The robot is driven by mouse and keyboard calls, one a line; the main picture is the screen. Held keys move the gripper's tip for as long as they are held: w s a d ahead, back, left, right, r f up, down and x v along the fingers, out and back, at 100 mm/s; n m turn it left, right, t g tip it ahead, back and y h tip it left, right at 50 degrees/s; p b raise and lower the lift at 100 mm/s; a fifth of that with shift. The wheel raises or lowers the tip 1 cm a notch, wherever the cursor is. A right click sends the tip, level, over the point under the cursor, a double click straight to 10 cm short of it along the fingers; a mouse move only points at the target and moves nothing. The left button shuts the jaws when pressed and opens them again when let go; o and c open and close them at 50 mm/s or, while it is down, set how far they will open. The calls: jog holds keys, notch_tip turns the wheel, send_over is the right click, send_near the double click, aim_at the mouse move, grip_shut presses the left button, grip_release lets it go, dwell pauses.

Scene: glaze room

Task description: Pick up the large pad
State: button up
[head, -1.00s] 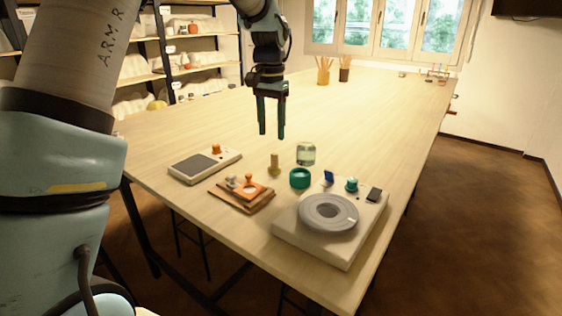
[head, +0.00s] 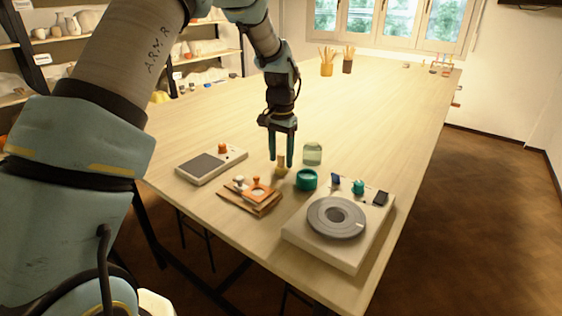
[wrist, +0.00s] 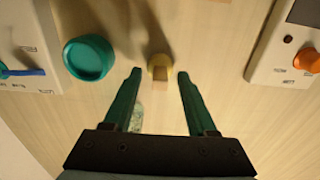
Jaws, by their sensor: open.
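A small pad with a round yellow base and an upright wooden grip (head: 282,169) stands on the table. It also shows in the wrist view (wrist: 160,66); whether it is the large pad I cannot tell. My gripper (head: 281,161) points down with its two green fingers apart and empty. In the wrist view the gripper (wrist: 160,75) has its fingertips on either side of the wooden grip, a little short of it in the picture. An orange piece with a knob (head: 258,191) and a small white-knobbed piece (head: 239,184) sit on a wooden board (head: 264,209).
A green round pot (head: 306,180) and a glass jar (head: 312,153) stand close right of the wooden grip. A turntable unit (head: 344,255) is at front right. A flat device with a dark panel and orange knob (head: 222,148) lies left. The table's far middle is clear.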

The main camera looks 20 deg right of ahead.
jog(key=shift+f, duration=0.3)
jog(key=shift+c, duration=0.4)
grip_shut()
